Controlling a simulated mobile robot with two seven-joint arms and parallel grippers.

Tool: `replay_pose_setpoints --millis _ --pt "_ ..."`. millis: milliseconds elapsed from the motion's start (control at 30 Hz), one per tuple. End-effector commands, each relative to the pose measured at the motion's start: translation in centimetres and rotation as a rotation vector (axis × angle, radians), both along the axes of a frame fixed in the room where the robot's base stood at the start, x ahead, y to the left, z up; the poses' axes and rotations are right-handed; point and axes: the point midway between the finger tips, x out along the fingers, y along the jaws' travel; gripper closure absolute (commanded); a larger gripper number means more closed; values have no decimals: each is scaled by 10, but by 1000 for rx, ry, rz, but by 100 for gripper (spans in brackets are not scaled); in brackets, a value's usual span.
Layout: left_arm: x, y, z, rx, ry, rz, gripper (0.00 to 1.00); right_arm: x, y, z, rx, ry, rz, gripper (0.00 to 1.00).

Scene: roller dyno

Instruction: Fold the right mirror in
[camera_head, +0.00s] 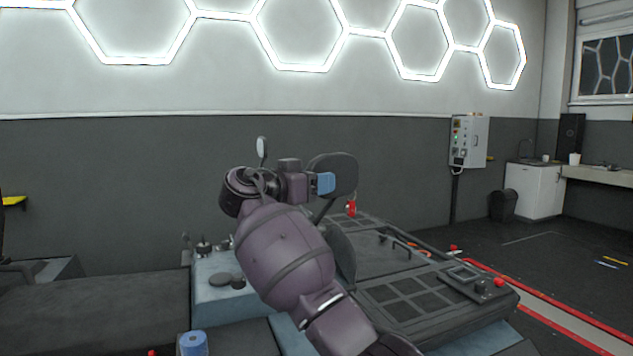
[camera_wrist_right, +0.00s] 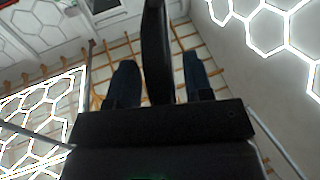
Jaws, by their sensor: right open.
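The right mirror (camera_head: 338,168) is a dark oval on a thin stalk, standing up near the middle of the head view. My right gripper (camera_head: 321,183) is at the mirror, with one blue finger seen in front of its dark face. In the right wrist view the mirror (camera_wrist_right: 156,45) shows as a narrow dark shape, nearly edge-on, between the two spread fingers of the gripper (camera_wrist_right: 160,82). A gap shows on each side of it, so the gripper is open around it and not clamped. The mirror's lower end is hidden by the gripper body. My left gripper is out of view.
A smaller pale mirror (camera_head: 262,147) stands behind my right wrist. A control box (camera_head: 468,141) hangs on the back wall, and a white cabinet (camera_head: 534,190) stands at the right. Floor at the right is open.

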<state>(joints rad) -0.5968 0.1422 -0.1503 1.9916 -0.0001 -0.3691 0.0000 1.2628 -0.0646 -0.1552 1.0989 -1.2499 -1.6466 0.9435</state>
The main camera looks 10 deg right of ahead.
Motion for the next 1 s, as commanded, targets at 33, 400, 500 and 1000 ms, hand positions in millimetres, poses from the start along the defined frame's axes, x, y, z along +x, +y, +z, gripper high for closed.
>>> replay_pose_setpoints --millis 33,400,500,1000 --pt "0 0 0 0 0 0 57 0 0 0 1 1 0 53" --pt "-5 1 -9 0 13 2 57 -19 33 -2 1 1 4 53" --pt "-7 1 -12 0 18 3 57 -30 49 -2 1 1 4 53" --pt "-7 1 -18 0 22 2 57 -57 92 0 0 0 0 53"
